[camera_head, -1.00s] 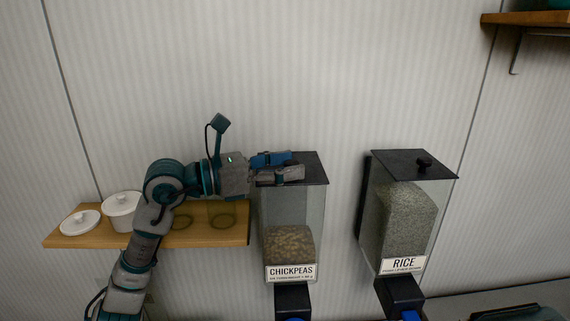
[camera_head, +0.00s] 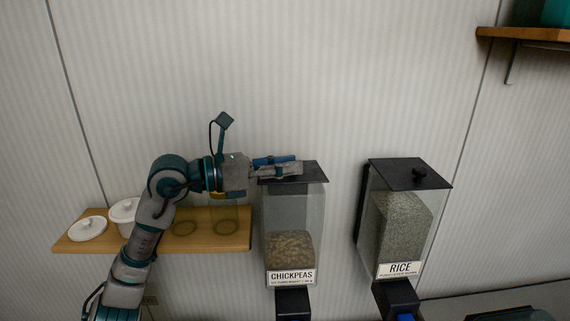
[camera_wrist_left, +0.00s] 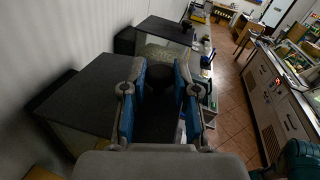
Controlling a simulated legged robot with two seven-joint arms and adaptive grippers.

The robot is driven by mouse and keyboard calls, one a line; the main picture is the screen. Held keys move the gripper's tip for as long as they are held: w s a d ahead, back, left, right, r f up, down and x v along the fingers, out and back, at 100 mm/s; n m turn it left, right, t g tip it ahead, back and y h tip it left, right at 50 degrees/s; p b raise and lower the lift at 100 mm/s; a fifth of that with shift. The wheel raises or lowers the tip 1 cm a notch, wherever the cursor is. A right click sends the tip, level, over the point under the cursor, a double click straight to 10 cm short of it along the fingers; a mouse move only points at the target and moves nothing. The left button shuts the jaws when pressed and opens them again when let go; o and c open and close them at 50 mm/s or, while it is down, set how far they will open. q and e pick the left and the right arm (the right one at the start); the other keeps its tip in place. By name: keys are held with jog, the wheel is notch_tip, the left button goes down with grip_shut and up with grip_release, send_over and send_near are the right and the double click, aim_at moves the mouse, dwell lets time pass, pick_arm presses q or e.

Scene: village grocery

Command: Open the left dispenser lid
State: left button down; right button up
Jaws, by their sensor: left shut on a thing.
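The left dispenser, labelled CHICKPEAS (camera_head: 291,277), is a clear box partly filled with chickpeas. Its flat black lid (camera_head: 309,176) lies on top, with no clear gap showing below it. It also shows at the left in the left wrist view (camera_wrist_left: 85,100). My left gripper (camera_head: 297,166) reaches in from the left over this lid, its fingers level. In the left wrist view my left gripper (camera_wrist_left: 163,75) is shut on a dark knob, mostly hidden between the fingers. My right gripper is not in view.
The RICE dispenser (camera_head: 398,225), with a black lid and knob (camera_head: 419,173), hangs to the right. A wooden shelf (camera_head: 215,240) with white lidded pots is at the left. Another shelf (camera_head: 540,34) is at the top right. The wall above the dispensers is clear.

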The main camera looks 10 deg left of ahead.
pick_arm(q)
jog(key=r+n+p, duration=0.1)
jog(key=w+r+n+p, duration=0.1)
jog(key=p, duration=0.1)
jog(key=w+r+n+p, duration=0.1)
jog(key=p, duration=0.1)
jog(key=shift+a+r+g+y, duration=0.25)
jog(key=shift+r+g+y, duration=0.05)
jog(key=shift+w+a+r+p, duration=0.1)
jog(key=shift+w+r+p, duration=0.25)
jog(key=shift+w+p, duration=0.35)
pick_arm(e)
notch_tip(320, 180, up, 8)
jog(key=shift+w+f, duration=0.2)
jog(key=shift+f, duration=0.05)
pick_arm(q)
jog(key=shift+s, duration=0.1)
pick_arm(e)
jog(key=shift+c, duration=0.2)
